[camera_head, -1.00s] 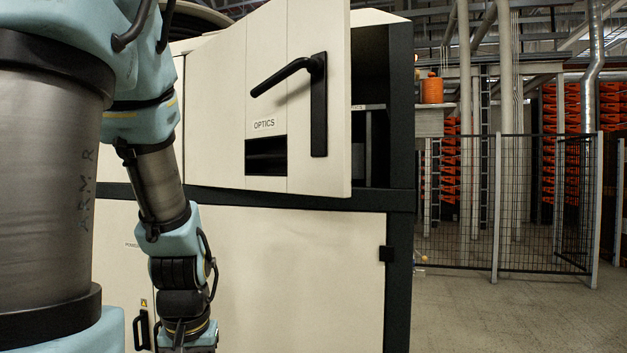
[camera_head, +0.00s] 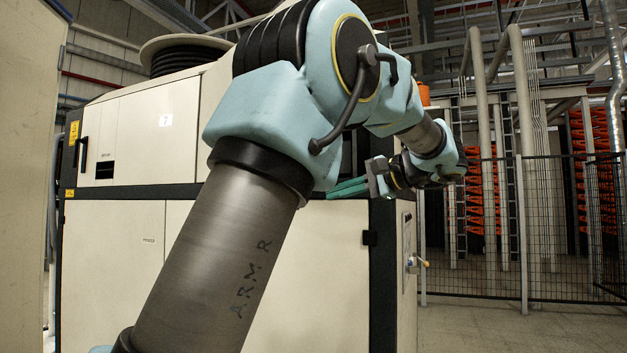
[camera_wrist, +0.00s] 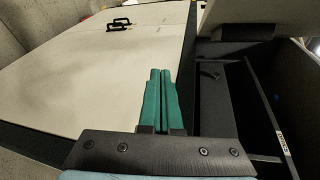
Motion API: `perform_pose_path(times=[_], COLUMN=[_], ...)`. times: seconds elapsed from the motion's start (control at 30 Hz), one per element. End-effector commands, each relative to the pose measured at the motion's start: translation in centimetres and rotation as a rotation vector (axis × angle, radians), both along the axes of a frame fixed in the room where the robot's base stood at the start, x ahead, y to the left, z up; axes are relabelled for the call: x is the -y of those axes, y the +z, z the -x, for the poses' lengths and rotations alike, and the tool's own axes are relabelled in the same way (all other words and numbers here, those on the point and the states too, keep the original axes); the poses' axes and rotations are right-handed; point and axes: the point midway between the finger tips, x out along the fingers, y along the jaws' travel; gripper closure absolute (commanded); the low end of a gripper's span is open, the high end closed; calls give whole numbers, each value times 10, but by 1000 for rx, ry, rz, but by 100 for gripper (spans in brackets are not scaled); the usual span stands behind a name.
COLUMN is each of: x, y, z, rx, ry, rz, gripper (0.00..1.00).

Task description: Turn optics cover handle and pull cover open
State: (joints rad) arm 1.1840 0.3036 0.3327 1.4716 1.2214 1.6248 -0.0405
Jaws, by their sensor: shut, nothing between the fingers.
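My gripper (camera_head: 337,189) is shut and empty, its green fingers together and pointing left across the cabinet front, near its right corner, in the head view. In the wrist view the shut fingers (camera_wrist: 160,75) lie over the cabinet's cream lower front, beside a dark open compartment (camera_wrist: 255,100). The optics cover and its black lever handle cannot be made out in the head view, where my arm hides much of the upper cabinet. A cream panel (camera_wrist: 240,10) at the top right of the wrist view may be part of the cover; I cannot tell.
The cream cabinet (camera_head: 105,235) has a black frame and another black handle (camera_head: 83,153) at its upper left. A pale panel (camera_head: 25,180) fills the far left edge. A mesh fence (camera_head: 500,230) stands at right, with clear floor (camera_head: 470,325) before it.

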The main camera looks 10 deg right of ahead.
Motion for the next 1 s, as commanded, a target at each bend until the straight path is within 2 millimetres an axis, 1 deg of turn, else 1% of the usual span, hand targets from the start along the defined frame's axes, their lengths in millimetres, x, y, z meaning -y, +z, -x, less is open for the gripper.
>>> perform_pose_path(times=[0.03, 0.1, 0.2, 0.27, 0.33, 0.47, 0.87, 0.9, 1.0], x=[19, 34, 47, 50, 49, 37, -23, -28, -39], y=[14, 39, 62, 69, 75, 76, 76, 76, 76], z=[13, 31, 50, 57, 58, 49, -5, -7, 4], rx=[72, 157, 240, 266, 281, 283, 280, 280, 279], ry=[-5, 5, 20, 26, 31, 36, 35, 33, 29], rz=[-20, -42, -56, -60, -61, -64, -62, -61, -60], gripper=[100, 100, 100, 100, 100, 100, 100, 100, 100])
